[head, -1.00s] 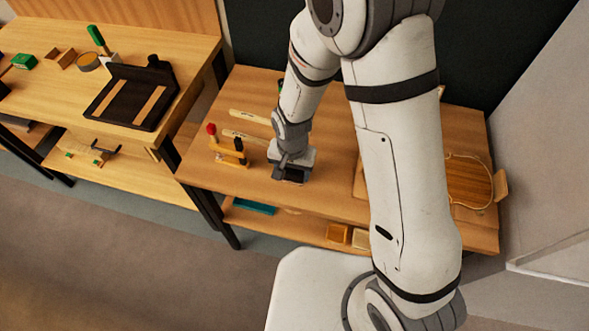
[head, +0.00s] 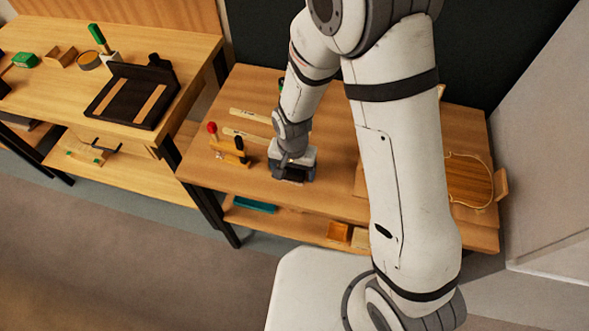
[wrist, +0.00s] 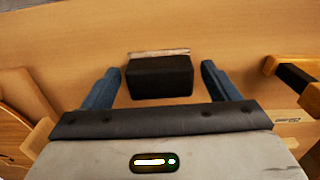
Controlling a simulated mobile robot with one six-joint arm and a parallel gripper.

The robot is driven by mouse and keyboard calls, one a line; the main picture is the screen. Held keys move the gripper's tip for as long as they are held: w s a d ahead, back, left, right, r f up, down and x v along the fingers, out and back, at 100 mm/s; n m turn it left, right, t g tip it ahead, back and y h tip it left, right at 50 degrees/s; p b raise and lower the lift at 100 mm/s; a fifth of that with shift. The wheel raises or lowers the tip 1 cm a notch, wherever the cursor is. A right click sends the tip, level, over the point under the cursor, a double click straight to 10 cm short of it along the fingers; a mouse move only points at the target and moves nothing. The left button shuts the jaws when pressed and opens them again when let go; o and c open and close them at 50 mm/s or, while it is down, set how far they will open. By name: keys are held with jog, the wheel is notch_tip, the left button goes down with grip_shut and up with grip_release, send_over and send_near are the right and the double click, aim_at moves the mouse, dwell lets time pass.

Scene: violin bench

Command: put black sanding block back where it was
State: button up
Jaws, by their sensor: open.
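The black sanding block (wrist: 160,76) lies on the wooden bench top. In the wrist view it sits between the two blue fingers of my gripper (wrist: 162,82), with a gap on each side. A pale strip shows along its far edge. My gripper (head: 291,175) is open and points down at the bench in the head view. The block is mostly hidden by the gripper there.
A small wooden rack (head: 230,157) with a red-handled and a dark-handled tool stands left of my gripper. Pale wooden strips (head: 248,116) lie behind it. A violin body (head: 467,180) lies to the right. A shelf (head: 290,222) runs below the bench top.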

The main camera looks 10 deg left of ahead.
aim_at(293, 171)
notch_tip(293, 171, up, 11)
jog(key=d+r+t, duration=0.2)
jog(key=d+r, duration=0.9)
jog(key=d, duration=0.3)
jog(key=s+d+r+t, duration=0.1)
jog(key=s+d+r, duration=0.4)
jog(key=s+d, duration=0.2)
jog(key=d, duration=0.2)
jog(key=shift+s+d+n+b, duration=0.25)
jog(key=shift+d+n+b, duration=0.1)
jog(key=shift+d+n, duration=0.05)
